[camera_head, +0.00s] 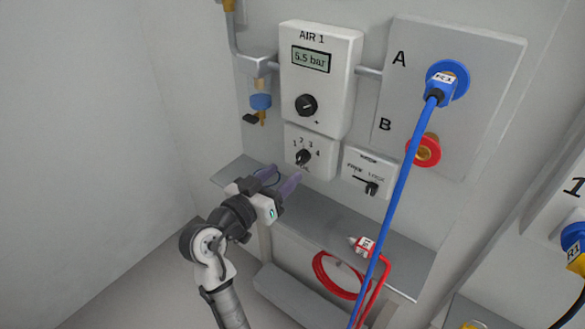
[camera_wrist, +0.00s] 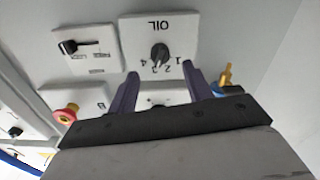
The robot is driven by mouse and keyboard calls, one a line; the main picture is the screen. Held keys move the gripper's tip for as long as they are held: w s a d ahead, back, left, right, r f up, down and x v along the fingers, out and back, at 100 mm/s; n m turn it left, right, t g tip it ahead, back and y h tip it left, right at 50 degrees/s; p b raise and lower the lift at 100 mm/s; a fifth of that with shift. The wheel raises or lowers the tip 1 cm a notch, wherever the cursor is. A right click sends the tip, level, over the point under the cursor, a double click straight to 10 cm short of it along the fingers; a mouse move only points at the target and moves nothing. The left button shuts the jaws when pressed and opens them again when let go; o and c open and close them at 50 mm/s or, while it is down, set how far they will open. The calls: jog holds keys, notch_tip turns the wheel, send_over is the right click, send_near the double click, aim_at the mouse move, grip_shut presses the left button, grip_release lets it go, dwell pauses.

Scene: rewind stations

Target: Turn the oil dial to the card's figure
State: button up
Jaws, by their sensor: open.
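The oil dial (camera_head: 303,157) is a black knob on a white plate marked 1 to 4, below the AIR 1 box. In the wrist view the oil dial (camera_wrist: 159,54) appears upside down, with OIL on its plate. Which figure its pointer marks is too small to tell surely. My gripper (camera_head: 279,182) is open and empty, below and left of the dial plate. In the wrist view my gripper (camera_wrist: 162,75) has its two fingers apart, with the knob showing beyond and between their tips. I cannot make out a card with a figure.
A FREE/LOCK lever plate (camera_head: 368,172) sits right of the dial. A blue hose (camera_head: 401,195) hangs from port A. A blue-and-brass fitting (camera_head: 260,102) is to the left.

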jog(key=v, duration=0.7)
jog(key=shift+s+a+b, duration=0.25)
jog(key=shift+s+b, duration=0.05)
jog(key=shift+b, duration=0.15)
